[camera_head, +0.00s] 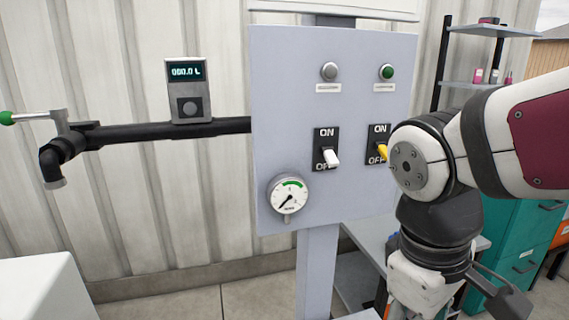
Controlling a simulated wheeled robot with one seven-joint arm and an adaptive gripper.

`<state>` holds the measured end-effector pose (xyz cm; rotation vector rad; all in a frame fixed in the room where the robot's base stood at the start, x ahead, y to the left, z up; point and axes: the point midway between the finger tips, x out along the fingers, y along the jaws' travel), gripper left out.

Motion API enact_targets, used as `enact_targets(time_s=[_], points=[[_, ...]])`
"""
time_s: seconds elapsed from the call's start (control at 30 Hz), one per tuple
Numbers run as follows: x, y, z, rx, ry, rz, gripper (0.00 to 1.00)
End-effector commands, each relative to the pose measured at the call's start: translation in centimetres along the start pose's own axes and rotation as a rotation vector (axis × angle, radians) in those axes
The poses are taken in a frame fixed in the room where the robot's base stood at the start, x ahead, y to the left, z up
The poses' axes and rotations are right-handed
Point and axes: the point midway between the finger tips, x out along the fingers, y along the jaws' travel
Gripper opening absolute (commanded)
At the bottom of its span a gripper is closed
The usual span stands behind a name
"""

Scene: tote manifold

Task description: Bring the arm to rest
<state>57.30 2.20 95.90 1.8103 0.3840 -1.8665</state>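My arm (525,140), white with dark red panels and black joints, reaches in from the right edge and bends downward in front of the panel's right side. Its lower part runs out of the bottom of the picture. My gripper's fingertips do not show, so I cannot see whether they hold anything. The grey control panel (290,90) stands behind the arm. Its left switch (331,158) has a white lever pointing down toward OFF. The right switch (382,150) has a yellow lever, also low, partly hidden by my arm.
The panel carries a grey lamp (329,71), a green lamp (387,72) and a round gauge (288,195). A meter (188,90) reading 000.0 L sits on a black pipe (160,133) with a green-tipped valve handle (30,117). Shelves (490,31) and teal drawers (530,235) stand close behind my arm.

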Motion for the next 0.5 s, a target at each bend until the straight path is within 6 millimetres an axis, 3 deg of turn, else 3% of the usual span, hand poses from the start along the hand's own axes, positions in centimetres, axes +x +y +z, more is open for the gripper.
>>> enact_targets(time_s=[0.03, 0.2, 0.5], points=[[-0.4, 0.0, 1.8, 0.088, 0.022, -0.013, 0.51], [-0.7, -0.8, 5.8, 0.310, 0.059, -0.060, 0.51], [-0.5, -2.9, 9.9, 0.571, 0.111, -0.121, 0.51]])
